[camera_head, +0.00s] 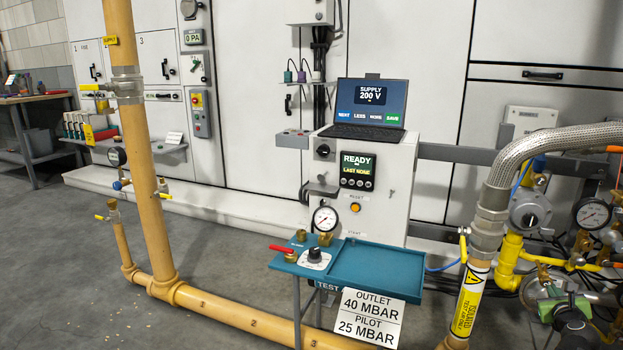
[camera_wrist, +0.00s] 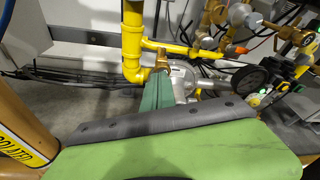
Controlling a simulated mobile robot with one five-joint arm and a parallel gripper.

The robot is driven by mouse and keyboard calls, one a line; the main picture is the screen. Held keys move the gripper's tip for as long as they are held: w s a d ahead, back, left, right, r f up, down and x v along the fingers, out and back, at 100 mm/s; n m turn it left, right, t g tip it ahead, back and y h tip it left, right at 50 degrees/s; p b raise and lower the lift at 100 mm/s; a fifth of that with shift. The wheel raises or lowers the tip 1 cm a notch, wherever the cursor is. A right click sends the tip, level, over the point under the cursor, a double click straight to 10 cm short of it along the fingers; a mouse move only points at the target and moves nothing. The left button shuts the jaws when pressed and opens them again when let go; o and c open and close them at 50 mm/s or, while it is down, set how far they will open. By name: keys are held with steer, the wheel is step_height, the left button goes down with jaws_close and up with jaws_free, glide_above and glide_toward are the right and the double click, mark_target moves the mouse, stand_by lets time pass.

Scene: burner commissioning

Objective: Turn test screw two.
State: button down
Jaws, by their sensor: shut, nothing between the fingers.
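My gripper (camera_wrist: 156,88) shows in the wrist view as two green fingers, close together with nothing between them. The fingers point at a grey round-bodied fitting (camera_wrist: 184,82) beside a yellow pipe elbow (camera_wrist: 133,68). A small brass part (camera_wrist: 161,58) sits just beyond the fingertips; I cannot tell whether they touch it. No number shows on it, so I cannot tell which part is test screw two. In the head view, several brass fittings (camera_head: 580,243) sit on the gas train at the right. Green and dark parts at the lower right there partly hide the train.
A braided hose (camera_head: 530,150) joins the orange pipe (camera_head: 466,308), which carries a yellow label. A gauge (camera_head: 592,214) stands on the train. The teal bench (camera_head: 385,262) and the panel with laptop (camera_head: 371,103) stand left. Cables (camera_wrist: 60,78) run along the wall base.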

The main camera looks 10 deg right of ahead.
steer(key=shift+n, duration=0.6)
steer(key=shift+w+r+x, duration=0.1)
steer(key=shift+r+x, duration=0.15)
steer(key=shift+x, duration=0.85)
steer(key=shift+w+r+x, duration=0.1)
steer(key=shift+r+x, duration=0.15)
steer(key=shift+x, duration=0.85)
steer(key=shift+w+r+x, duration=0.15)
steer(key=shift+r+x, duration=0.1)
steer(key=shift+x, duration=0.85)
steer(key=shift+a, duration=0.15)
steer(key=shift+s+f, duration=0.1)
steer(key=shift+f, duration=0.1)
steer(key=shift+f, duration=0.1)
steer(key=shift+w+a+r, duration=0.2)
steer(key=shift+r, duration=0.2)
glide_toward(546, 279)
steer(key=shift+w+d, duration=0.2)
steer(key=shift+w, duration=0.55)
